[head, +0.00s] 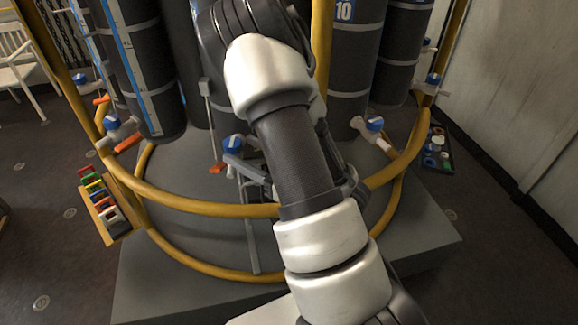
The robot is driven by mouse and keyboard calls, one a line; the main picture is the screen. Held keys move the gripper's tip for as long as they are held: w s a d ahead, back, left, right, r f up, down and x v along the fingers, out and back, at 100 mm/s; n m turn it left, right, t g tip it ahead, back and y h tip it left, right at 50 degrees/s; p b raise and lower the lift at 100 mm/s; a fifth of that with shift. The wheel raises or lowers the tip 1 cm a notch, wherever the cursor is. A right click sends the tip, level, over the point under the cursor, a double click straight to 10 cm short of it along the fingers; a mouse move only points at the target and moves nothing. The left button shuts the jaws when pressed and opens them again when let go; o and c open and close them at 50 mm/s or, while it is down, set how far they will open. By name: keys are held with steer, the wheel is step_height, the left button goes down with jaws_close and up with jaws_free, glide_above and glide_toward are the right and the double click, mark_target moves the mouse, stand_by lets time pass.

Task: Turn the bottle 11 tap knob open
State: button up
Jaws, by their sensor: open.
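Several tall black bottles stand in a ring, each with a blue tap knob low down. The nearest knob (234,143) is in the middle, beside my arm, with an orange piece (217,168) below it. My gripper (238,158) is close to this knob, its grey fingers open and partly hidden by my arm. I cannot tell whether they touch the knob. The bottle behind my arm is mostly covered and its number does not show. The bottle to the right (355,50) is marked 10. I cannot see a number 11.
Yellow rails (190,203) curve around the bottles above a grey platform (160,275). Other blue knobs show at left (112,121) and right (374,123). A wall bounds the right; dark floor is open at left.

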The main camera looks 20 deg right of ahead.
steer(key=shift+s+d+r+p, duration=0.45)
steer(key=shift+s+d+p, duration=0.05)
steer(key=shift+s+p, duration=0.3)
steer(key=p+v, duration=0.3)
steer(key=v, duration=0.8)
steer(key=shift+f, duration=0.3)
steer(key=shift+s, duration=0.1)
